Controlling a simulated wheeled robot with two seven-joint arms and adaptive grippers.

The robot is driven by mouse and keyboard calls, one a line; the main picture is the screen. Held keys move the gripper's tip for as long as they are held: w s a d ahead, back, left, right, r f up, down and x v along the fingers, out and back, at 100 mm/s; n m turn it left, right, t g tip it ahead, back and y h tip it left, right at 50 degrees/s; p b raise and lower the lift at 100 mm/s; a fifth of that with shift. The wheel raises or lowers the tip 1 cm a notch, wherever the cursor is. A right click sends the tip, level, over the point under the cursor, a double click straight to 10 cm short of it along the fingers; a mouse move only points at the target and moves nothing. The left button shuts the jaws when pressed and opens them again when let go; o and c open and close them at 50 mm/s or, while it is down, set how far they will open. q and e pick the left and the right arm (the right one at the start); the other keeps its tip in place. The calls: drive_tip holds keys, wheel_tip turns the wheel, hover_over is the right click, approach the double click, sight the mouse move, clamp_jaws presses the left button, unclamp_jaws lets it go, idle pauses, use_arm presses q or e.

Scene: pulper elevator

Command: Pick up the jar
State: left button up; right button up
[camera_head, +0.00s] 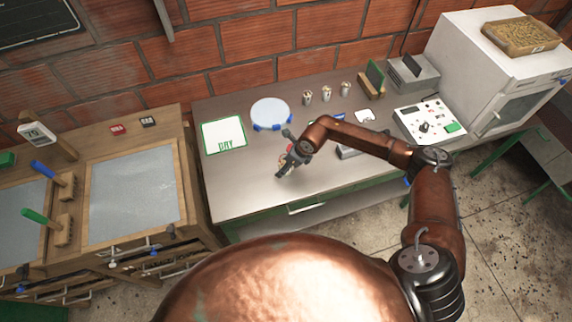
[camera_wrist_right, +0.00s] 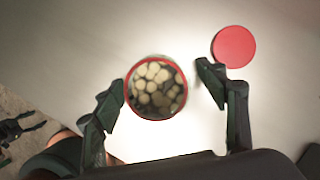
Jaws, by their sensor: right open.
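The jar (camera_wrist_right: 156,88) shows in the right wrist view from above, with a red rim, an open top and round pale pieces inside. A round red lid (camera_wrist_right: 233,47) lies apart from it on the bench, up and to the right. My right gripper (camera_wrist_right: 163,78) is open, with one finger on each side of the jar. The left finger looks close to the rim; contact is unclear. In the head view my right gripper (camera_head: 287,165) is low over the steel bench and mostly hides the jar. A dark jaw-like shape (camera_wrist_right: 20,128) at the wrist view's left edge may be my left gripper.
On the steel bench (camera_head: 240,195) stand a white green-edged mat (camera_head: 224,135), a round pale-blue plate (camera_head: 270,112), several small cans (camera_head: 326,93) and a control panel (camera_head: 430,120). A white oven (camera_head: 490,70) is at the right. The bench's front left is clear.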

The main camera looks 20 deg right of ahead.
drive_tip(key=c, duration=1.4)
drive_tip(key=shift+r, duration=0.1)
drive_tip(key=shift+c, duration=0.4)
drive_tip(key=shift+r, duration=0.1)
